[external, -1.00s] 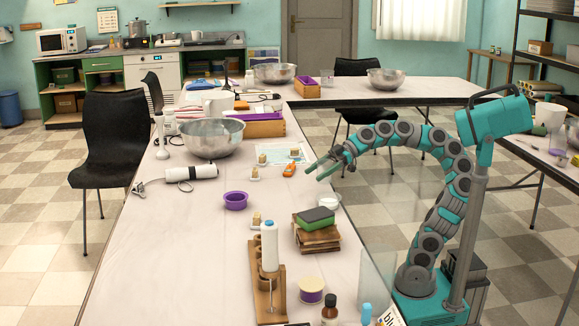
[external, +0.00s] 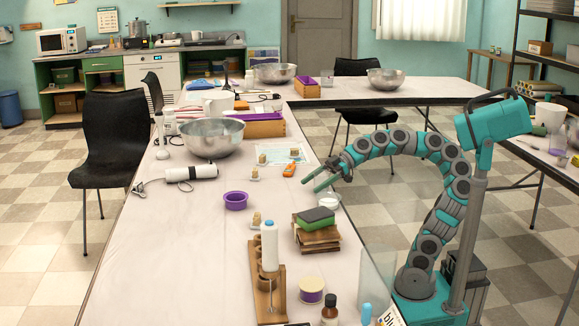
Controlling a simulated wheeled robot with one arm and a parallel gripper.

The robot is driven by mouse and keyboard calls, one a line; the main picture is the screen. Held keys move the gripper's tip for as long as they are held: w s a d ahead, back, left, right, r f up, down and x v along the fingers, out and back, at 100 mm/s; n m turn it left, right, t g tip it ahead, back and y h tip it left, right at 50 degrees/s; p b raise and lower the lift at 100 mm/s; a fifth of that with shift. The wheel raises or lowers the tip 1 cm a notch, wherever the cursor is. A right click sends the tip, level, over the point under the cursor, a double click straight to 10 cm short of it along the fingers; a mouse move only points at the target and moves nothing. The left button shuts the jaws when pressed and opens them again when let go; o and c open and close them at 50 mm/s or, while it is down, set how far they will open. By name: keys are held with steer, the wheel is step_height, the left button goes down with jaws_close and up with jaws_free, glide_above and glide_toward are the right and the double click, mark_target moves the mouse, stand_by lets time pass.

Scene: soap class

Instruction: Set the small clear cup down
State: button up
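The small clear cup (external: 328,199) stands on the white table near its right edge, with something whitish in or around it; details are too small to tell. My gripper (external: 309,184) reaches in from the right, above and just behind the cup in the picture. Its two green fingers are apart, with a gap between the tips, and nothing shows between them. The cup appears separate from the fingers.
Stacked brown blocks with a green block (external: 315,219) stand in front. An orange tool (external: 289,170) and small soap pieces (external: 255,173) lie beyond. Clear table lies between the purple bowl and cup.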

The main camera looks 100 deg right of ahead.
mark_target(329, 172)
steer(key=shift+o, duration=0.8)
steer(key=shift+r, duration=0.2)
steer(key=v, duration=1.2)
